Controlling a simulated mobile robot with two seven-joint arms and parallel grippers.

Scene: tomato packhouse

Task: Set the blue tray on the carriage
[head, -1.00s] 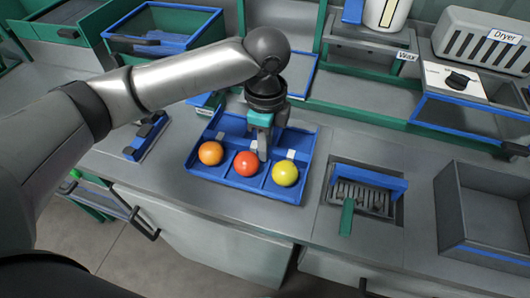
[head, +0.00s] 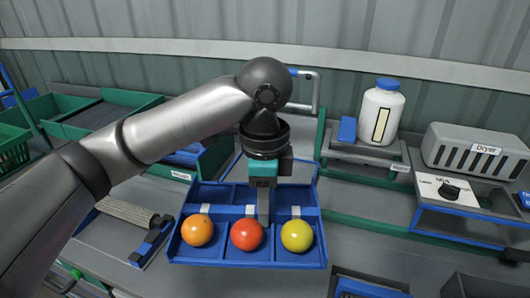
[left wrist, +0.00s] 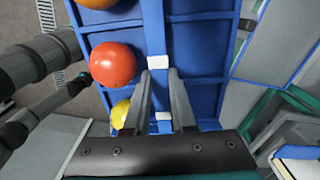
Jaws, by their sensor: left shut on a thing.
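The blue tray (head: 247,264) is divided into compartments. Its front row holds an orange tomato (head: 198,231), a red tomato (head: 246,235) and a yellow tomato (head: 297,236). My left gripper (head: 264,212) points down into the tray and is shut on its middle divider. In the left wrist view the fingers (left wrist: 160,92) lie on either side of that blue divider, and the tray (left wrist: 198,48) fills the middle. A blue-edged grey plate (head: 304,172) shows behind the tray, partly hidden by my gripper; I cannot tell whether it is the carriage. My right gripper is out of view.
A white bottle with a blue cap (head: 382,112) stands on a shelf at the back right. The dryer (head: 476,152) and a knob panel (head: 452,190) are farther right. Green and grey bins (head: 112,112) stand at the left. A blue-ended holder (head: 152,243) lies left of the tray.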

